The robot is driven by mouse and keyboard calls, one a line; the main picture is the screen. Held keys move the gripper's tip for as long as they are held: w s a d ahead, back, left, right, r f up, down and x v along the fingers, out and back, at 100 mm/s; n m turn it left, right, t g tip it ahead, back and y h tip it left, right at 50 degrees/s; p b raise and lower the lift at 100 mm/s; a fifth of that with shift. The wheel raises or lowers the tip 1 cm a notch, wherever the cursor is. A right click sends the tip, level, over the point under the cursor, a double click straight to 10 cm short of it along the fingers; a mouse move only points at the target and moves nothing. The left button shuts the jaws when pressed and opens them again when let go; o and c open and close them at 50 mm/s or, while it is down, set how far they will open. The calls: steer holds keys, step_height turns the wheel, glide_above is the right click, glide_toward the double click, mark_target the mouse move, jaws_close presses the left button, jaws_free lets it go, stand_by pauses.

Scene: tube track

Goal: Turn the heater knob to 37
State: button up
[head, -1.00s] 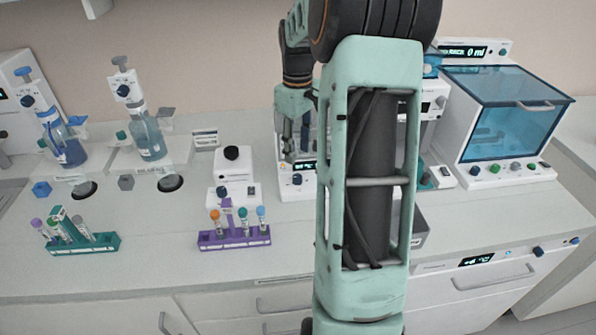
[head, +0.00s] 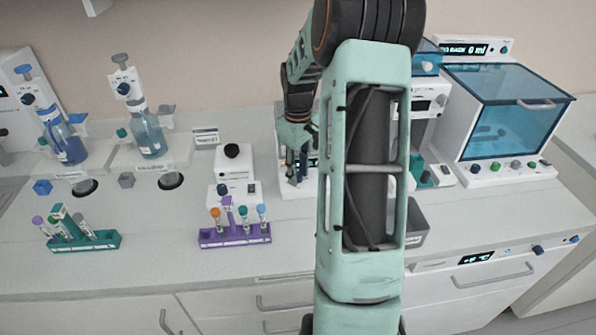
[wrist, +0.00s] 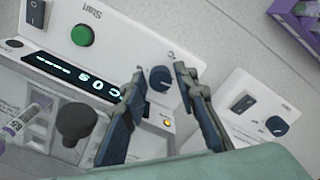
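The heater knob (wrist: 160,80) is a dark blue dial with a light pointer mark on the heater's white front panel (wrist: 112,32), beside a °C label. My gripper (wrist: 160,70) is open, with one fingertip on each side of the knob and narrow gaps visible. The heater's lit display (wrist: 75,75) shows upside down in the wrist view; its digits are hard to read. In the head view my gripper (head: 292,170) is low in front of the white heater (head: 296,194), which my arm partly hides. The knob is not visible there.
A green Start button (wrist: 82,35), a rocker switch (wrist: 35,14) and a dark round knob (wrist: 76,125) are near the display. A second small device (wrist: 250,112) with its own blue knob (wrist: 276,126) stands close by. A purple tube rack (head: 235,236) sits in front.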

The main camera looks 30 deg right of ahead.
jaws_close()
steer(key=shift+m, duration=0.3)
steer(key=m+b, duration=0.1)
steer(key=m, duration=1)
stand_by(0.5)
steer(key=shift+r, duration=0.1)
steer(key=shift+o, duration=1.9)
jaws_free()
